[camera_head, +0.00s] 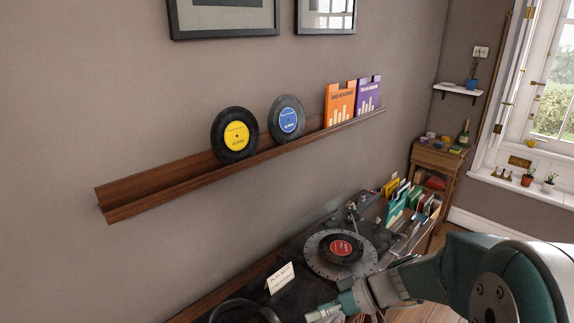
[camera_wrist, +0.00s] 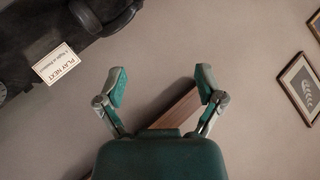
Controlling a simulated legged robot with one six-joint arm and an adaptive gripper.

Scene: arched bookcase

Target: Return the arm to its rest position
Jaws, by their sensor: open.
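My gripper (camera_wrist: 162,85) is open and empty in the wrist view, its two fingers spread apart with bare wall between their tips. In the head view my teal arm reaches in from the lower right, and my gripper (camera_head: 326,312) is at the bottom edge, partly cut off, in front of the record player. No object is held.
A wooden wall ledge (camera_head: 160,185) holds a yellow-label record (camera_head: 236,135), a blue-label record (camera_head: 287,119), and orange (camera_head: 340,103) and purple sleeves (camera_head: 368,96). Below stand a turntable (camera_head: 318,262) with a red-label record (camera_head: 341,249), and a white card (camera_head: 280,279).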

